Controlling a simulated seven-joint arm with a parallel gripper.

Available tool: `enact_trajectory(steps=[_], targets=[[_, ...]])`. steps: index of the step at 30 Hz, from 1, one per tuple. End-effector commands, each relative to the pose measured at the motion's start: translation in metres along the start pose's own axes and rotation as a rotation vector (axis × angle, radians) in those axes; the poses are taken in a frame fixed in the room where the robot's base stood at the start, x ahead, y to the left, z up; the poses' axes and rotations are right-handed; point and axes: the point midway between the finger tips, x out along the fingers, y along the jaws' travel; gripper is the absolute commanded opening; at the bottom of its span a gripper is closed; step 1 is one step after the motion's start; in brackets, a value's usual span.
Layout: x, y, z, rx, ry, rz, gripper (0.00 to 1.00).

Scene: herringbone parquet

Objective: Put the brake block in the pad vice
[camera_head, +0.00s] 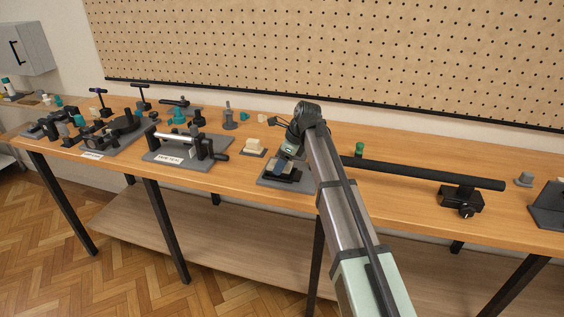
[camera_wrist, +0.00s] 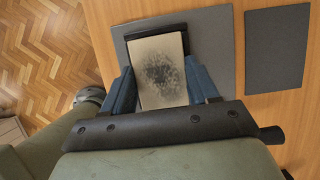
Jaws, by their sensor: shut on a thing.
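My gripper (camera_head: 289,160) is over a grey base plate near the front edge of the bench. In the wrist view, its two blue fingers (camera_wrist: 162,85) are shut on the sides of a flat beige block with a dark speckled face (camera_wrist: 160,72), which I take for the brake block. A black holder, likely the pad vice (camera_wrist: 152,29), shows past the block's far end and along one side, on its grey plate (camera_wrist: 216,45). The block overlaps the holder, but I cannot tell whether it is seated or just above. My gripper hides most of this in the head view.
A cream block on a small base (camera_head: 255,145) stands just left of my gripper. Further left is a labelled black fixture (camera_head: 185,145). A bare grey plate (camera_wrist: 278,50) lies beside the holder.

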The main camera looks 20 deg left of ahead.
Motion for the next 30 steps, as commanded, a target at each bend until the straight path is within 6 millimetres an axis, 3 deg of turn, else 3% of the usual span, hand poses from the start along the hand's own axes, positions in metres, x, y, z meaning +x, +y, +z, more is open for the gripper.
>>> enact_trajectory(steps=[3, 4, 12, 18, 21, 30], targets=[[0.0016, 0.0000, -0.0006, 0.000, -0.001, 0.000, 0.11], [0.0016, 0.0000, -0.0006, 0.000, -0.001, 0.000, 0.61], [0.0016, 0.0000, -0.0006, 0.000, 0.000, 0.000, 0.87], [0.0020, 0.0000, -0.0009, 0.000, 0.001, 0.000, 0.90], [0.0019, 0.0000, -0.0009, 0.000, 0.001, 0.000, 1.00], [0.0009, -0.0001, -0.0004, 0.000, 0.000, 0.000, 1.00]])
